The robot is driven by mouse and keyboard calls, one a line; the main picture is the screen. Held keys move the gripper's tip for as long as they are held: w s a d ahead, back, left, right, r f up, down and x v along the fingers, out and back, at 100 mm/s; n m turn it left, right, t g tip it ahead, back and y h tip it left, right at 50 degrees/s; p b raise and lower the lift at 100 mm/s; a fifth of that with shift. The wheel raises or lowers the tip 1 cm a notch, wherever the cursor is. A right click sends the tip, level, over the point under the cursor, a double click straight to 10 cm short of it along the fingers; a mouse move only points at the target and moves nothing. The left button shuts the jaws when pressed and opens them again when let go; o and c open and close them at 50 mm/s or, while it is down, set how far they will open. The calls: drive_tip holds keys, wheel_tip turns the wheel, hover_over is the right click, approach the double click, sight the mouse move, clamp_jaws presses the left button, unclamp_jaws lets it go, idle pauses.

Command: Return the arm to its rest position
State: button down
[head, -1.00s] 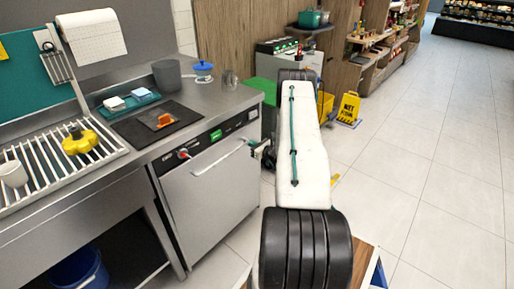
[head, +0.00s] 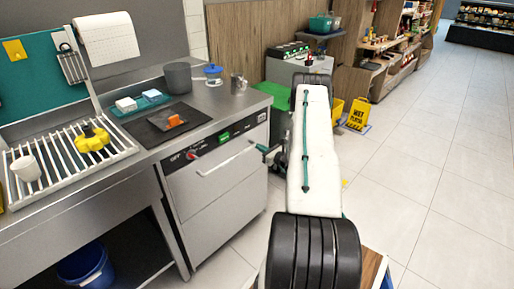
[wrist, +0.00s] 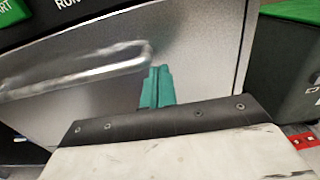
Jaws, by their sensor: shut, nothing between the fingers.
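My gripper (head: 264,150) shows in the head view as a small teal tip to the left of my white arm, in front of the right side of the steel under-counter machine (head: 215,195). In the wrist view my gripper's teal fingers (wrist: 157,86) are together with nothing between them. They overlap the machine's metal front, near the right end of its bar handle (wrist: 75,70). I cannot tell whether they touch it. My arm is stretched out forward, and its white cover hides part of the floor behind it.
The steel counter carries a rack (head: 62,158) with a yellow item (head: 92,140), a black mat (head: 160,128) and a grey container (head: 178,77). A yellow wet-floor sign (head: 357,113) stands behind my arm. Open tiled floor (head: 430,190) lies to the right.

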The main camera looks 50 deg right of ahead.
drive_tip(key=s, duration=1)
drive_tip(key=shift+s+a+f, duration=0.15)
drive_tip(key=shift+s+a, duration=0.2)
